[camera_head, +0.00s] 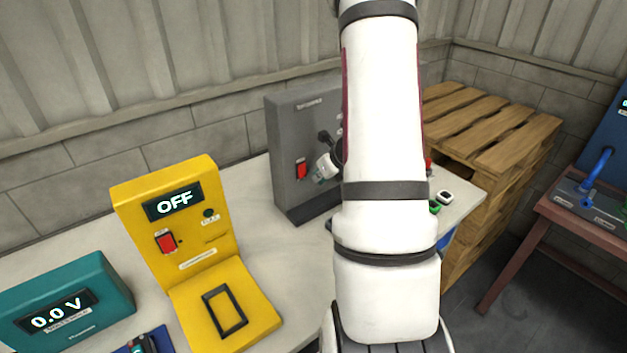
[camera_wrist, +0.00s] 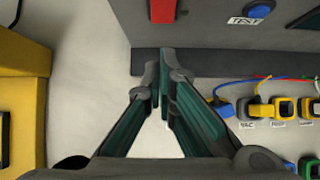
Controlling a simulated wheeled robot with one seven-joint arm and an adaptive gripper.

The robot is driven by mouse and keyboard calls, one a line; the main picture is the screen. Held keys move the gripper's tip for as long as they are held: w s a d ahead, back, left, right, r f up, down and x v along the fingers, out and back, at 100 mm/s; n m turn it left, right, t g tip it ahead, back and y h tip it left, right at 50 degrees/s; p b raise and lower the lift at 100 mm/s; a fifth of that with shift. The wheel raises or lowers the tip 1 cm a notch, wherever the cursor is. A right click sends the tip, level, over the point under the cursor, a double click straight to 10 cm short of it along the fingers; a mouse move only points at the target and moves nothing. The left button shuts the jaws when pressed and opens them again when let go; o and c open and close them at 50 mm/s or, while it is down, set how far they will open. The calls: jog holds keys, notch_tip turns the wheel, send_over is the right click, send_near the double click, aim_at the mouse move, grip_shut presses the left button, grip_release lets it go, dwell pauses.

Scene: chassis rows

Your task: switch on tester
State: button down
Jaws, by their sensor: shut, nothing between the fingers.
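A grey upright panel (camera_head: 288,120) stands at the back of the bench, with a red switch (camera_head: 302,170) on its front; the panel's label is too small to read. In the wrist view the red switch (camera_wrist: 163,10) is at the top edge, and a blue button (camera_wrist: 258,9) labelled TEST is right of it. My gripper (camera_wrist: 160,78) is shut and empty, its tips pointing at the panel's base just below the switch, apart from it as far as I can tell. In the head view my gripper (camera_head: 318,177) shows beside the switch, partly hidden by my arm. The switch's position is unclear.
A yellow unit (camera_head: 165,215) reading OFF, with its own red switch (camera_head: 166,242), stands left. A teal meter (camera_head: 75,298) reads 0.0 V. Coloured connectors (camera_wrist: 280,107) with wires lie right of my gripper. Wooden pallets (camera_head: 490,130) are behind. Bare bench lies between yellow unit and panel.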

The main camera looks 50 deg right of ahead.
jog(key=v, duration=0.7)
jog(key=shift+s+r, duration=0.2)
jog(key=shift+s, duration=0.05)
